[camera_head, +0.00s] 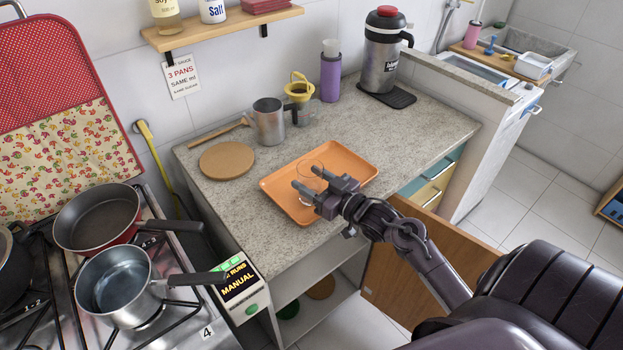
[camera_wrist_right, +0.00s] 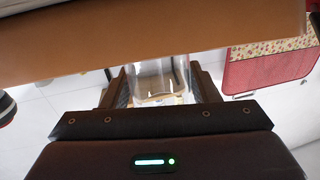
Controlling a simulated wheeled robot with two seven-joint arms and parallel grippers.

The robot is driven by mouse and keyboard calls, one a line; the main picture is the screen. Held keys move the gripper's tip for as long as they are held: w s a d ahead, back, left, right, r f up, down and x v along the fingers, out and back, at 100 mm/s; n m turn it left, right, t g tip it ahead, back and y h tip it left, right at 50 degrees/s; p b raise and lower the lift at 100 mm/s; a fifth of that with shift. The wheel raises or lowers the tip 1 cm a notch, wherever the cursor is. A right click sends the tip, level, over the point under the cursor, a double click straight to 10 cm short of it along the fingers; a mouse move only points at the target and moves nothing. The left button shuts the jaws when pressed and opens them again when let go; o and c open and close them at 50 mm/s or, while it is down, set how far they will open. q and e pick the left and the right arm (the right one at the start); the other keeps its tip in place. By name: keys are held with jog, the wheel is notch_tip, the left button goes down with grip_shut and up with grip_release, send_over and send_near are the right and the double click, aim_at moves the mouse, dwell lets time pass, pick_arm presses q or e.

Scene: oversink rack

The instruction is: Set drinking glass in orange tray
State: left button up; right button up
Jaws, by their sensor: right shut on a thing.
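The clear drinking glass (camera_head: 311,166) is see-through and hard to make out in the head view. It appears upright, with its rim above the fingers, over the orange tray (camera_head: 350,158). My right gripper (camera_head: 308,178) is shut on the glass. The wrist view shows the glass (camera_wrist_right: 160,80) between the two fingers. I cannot tell whether its base touches the tray. The tray lies flat on the speckled counter and is otherwise empty. My left gripper is not in view.
A round wooden board (camera_head: 226,160), a metal mug (camera_head: 268,122) and a yellow-rimmed item (camera_head: 299,88) stand behind and left of the tray. A purple bottle (camera_head: 330,72) and a large flask (camera_head: 383,50) are at the back. Pans (camera_head: 114,284) sit on the stove at left.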

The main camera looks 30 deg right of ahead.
jog(key=shift+f, duration=0.1)
jog(key=o, duration=1.1)
jog(key=shift+r, duration=0.2)
jog(key=shift+s+f, duration=0.1)
jog(key=shift+s, duration=0.25)
jog(key=b+v, duration=0.2)
jog(key=v, duration=0.9)
jog(key=shift+s, duration=0.2)
